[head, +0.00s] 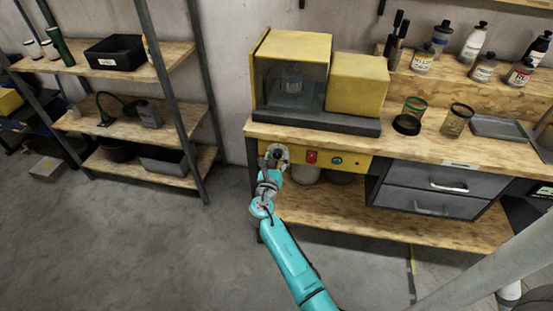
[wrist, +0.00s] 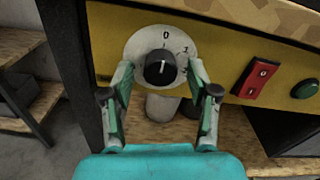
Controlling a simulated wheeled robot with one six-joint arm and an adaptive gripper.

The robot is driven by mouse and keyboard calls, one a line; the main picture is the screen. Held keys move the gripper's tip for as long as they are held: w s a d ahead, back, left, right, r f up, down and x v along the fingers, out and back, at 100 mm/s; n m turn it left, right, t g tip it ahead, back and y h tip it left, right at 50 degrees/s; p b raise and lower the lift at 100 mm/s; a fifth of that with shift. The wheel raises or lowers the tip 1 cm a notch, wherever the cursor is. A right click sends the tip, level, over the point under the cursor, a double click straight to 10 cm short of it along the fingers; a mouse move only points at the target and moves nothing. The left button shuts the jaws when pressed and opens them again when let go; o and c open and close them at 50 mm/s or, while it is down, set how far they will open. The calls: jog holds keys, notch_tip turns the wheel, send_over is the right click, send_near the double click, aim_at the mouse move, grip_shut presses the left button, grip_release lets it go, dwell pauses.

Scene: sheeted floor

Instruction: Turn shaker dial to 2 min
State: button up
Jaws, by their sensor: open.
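The shaker dial is a black knob (wrist: 160,69) on a round white plate (wrist: 142,42) marked 0 and 1. Other marks on the plate are hidden or unreadable. The knob's white line points up, about at the 0. The plate sits at the left end of a yellow panel (head: 350,162) under the bench top. My gripper (wrist: 160,76) is open, with one finger on each side of the knob. I cannot tell whether the fingers touch it. In the head view, my gripper (head: 272,166) is at the dial. The yellow shaker (head: 295,48) with a clear window stands above.
A red switch (wrist: 256,79) and a green button (wrist: 304,89) lie right of the dial. Drawers (head: 440,180) are further right under the bench. A shelf rack (head: 130,115) stands left. Open grey floor lies between rack and bench.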

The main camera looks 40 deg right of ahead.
jog(key=shift+c, duration=0.3)
grip_shut()
jog(key=shift+m, duration=0.3)
jog(key=m, duration=0.9)
jog(key=shift+m, duration=0.4)
jog(key=m, duration=0.4)
jog(key=shift+a, duration=0.1)
jog(key=m, duration=0.5)
jog(key=shift+r, duration=0.1)
jog(key=shift+m, duration=0.3)
